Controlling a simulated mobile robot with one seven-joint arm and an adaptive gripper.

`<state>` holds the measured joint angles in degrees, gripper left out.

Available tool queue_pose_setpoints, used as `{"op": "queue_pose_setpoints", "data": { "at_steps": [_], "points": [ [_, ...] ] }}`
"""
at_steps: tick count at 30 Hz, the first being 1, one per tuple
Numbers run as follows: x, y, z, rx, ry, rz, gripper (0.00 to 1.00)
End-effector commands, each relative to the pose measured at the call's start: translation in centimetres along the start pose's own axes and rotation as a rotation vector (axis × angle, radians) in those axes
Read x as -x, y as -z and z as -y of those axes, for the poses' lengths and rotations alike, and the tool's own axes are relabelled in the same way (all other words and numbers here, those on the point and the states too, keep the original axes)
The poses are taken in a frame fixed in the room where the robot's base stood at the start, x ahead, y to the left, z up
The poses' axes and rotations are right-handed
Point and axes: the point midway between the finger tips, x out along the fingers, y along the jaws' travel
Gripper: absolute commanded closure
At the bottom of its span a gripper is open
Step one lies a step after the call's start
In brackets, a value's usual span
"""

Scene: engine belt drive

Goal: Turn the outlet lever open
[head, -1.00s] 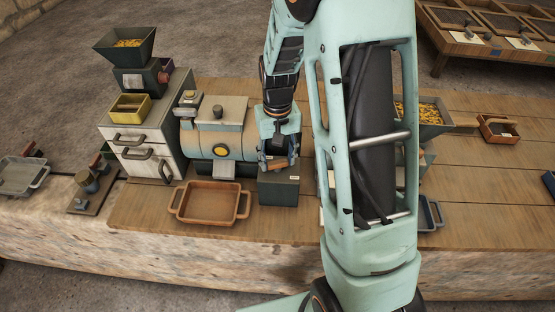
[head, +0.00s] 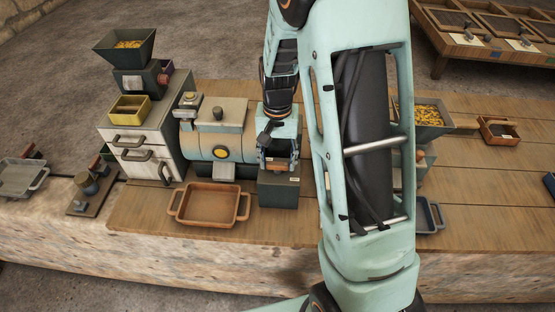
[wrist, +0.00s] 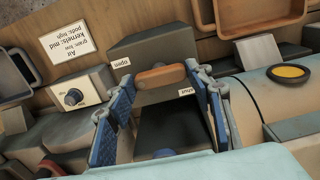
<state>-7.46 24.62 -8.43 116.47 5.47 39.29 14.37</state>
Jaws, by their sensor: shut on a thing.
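The outlet lever (wrist: 160,77) has an orange-brown bar handle and sits on a dark box (wrist: 150,47) in the wrist view. The box also shows in the head view (head: 279,191), right of the drum machine. An "open" label (wrist: 121,63) lies at one end of the handle and a "shut" label (wrist: 186,92) near the other. My gripper (wrist: 161,82) has its blue-padded fingers at the two ends of the handle, shut on it. In the head view my gripper (head: 278,158) is low over the box and mostly hides the lever.
The drum machine (head: 218,140) stands close left of my gripper. An orange-brown tray (head: 209,203) lies in front of it. A white drawer cabinet (head: 146,140) is farther left. A dial (wrist: 74,97) and an air label (wrist: 60,37) show in the wrist view.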

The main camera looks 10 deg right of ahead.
Motion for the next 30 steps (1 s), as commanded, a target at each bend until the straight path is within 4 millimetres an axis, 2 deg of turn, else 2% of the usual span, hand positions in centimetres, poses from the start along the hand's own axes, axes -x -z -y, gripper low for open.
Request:
{"op": "queue_pose_setpoints", "data": {
  "at_steps": [5, 6, 7, 15, 19, 23, 30],
  "points": [
    [0.1, 0.1, 0.0, -0.004, 0.001, -0.001, 0.77],
    [0.1, 0.1, 0.0, -0.005, 0.001, -0.001, 0.48],
    [0.1, 0.1, 0.0, -0.004, 0.001, -0.001, 0.45],
    [0.1, 0.0, 0.0, -0.002, 0.001, -0.001, 0.45],
    [0.9, 0.1, 0.0, -0.001, 0.002, -0.002, 0.45],
    [3.0, 0.2, 0.1, -0.001, 0.004, -0.006, 0.45],
    [8.2, 0.1, 0.1, -0.002, 0.003, -0.005, 0.45]
  ]
}}
